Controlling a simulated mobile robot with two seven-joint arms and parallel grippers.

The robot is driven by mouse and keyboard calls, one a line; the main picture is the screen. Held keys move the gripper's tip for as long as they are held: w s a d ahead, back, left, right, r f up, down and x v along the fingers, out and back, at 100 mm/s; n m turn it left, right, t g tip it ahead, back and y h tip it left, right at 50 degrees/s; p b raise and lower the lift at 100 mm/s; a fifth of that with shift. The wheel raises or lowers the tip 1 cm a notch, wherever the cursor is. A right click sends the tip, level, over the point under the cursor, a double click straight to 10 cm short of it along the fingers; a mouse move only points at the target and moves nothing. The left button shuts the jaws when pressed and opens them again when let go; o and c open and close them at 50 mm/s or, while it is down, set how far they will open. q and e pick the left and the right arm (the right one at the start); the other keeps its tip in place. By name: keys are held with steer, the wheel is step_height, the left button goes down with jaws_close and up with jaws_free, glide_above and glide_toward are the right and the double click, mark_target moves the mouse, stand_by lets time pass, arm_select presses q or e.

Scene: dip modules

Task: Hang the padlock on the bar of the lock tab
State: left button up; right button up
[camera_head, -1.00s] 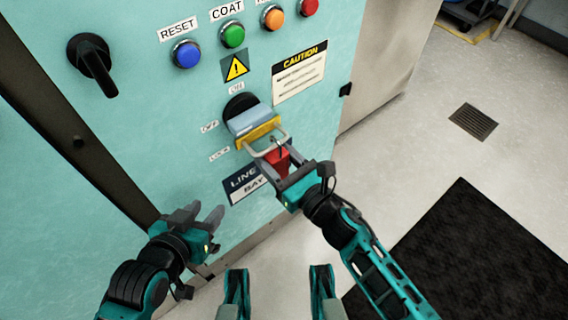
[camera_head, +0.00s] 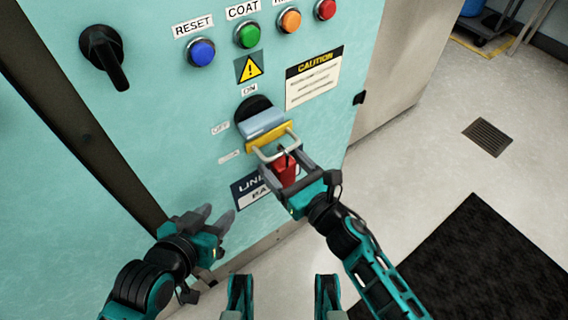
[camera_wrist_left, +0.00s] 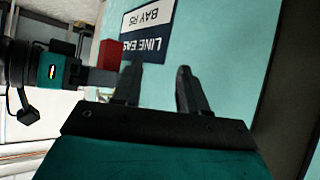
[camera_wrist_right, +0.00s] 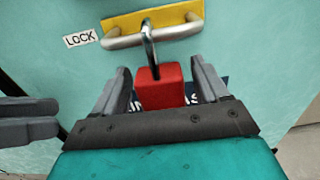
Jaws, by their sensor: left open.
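The red padlock (camera_head: 286,170) is below the lock tab (camera_head: 270,137), a yellow plate with a bent metal bar (camera_head: 262,155). In the right wrist view, the padlock (camera_wrist_right: 160,88) is upright and its thin shackle (camera_wrist_right: 149,45) crosses the bar (camera_wrist_right: 150,37), seemingly looped over it. My right gripper (camera_wrist_right: 160,82) has one finger on each side of the padlock body, with narrow gaps showing; the head view also shows it there (camera_head: 288,172). My left gripper (camera_head: 216,218) is open and empty, low and left of the padlock, near the panel.
The teal cabinet holds a light-blue switch handle (camera_head: 264,123) above the tab, a black knob (camera_head: 104,55), coloured buttons and a caution label (camera_head: 314,77). A dark sign (camera_head: 250,190) is behind the padlock. Open floor with a black mat (camera_head: 470,255) is at right.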

steer(key=shift+o, duration=0.7)
arm_select(q)
steer(key=shift+s+a+p, duration=0.15)
steer(key=shift+a+p, duration=0.1)
steer(key=shift+p, duration=0.25)
arm_select(e)
steer(key=v, duration=1.3)
